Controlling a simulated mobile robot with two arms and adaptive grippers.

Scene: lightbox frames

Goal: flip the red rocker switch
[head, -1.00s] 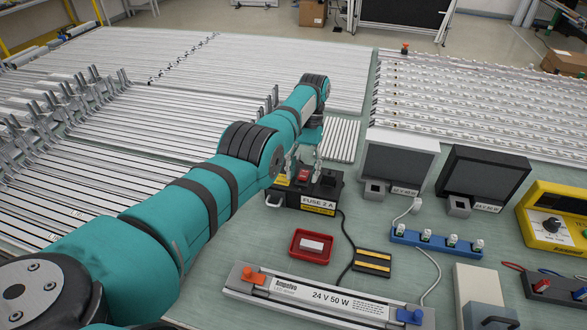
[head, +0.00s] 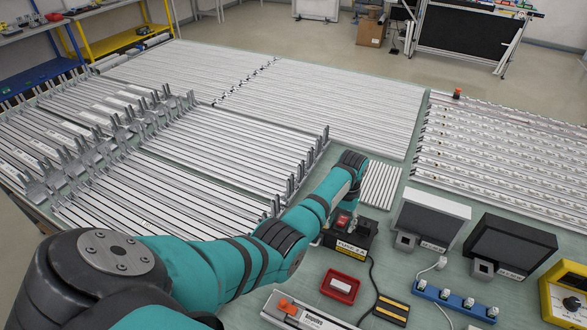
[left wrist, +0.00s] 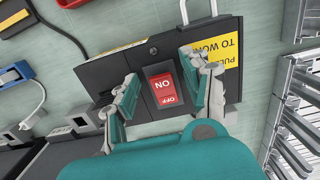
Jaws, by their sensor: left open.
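The red rocker switch (left wrist: 164,88) is set in the top of a black box (left wrist: 98,75). It carries the words ON and OFF. In the head view the black box (head: 362,240) with its FUSE label stands on the bench, and the red switch (head: 343,220) shows small on it. My left gripper (left wrist: 160,84) is open over the box, with one finger to each side of the switch and nothing between them. In the head view my left gripper (head: 346,212) is partly hidden by my arm. My right gripper is not in view.
A red tray (head: 340,287) with a white block and a black-and-yellow block (head: 391,310) lie in front of the box. Two dark-screened units (head: 427,222) stand to the right. Long metal profiles (head: 215,155) fill the bench behind and to the left.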

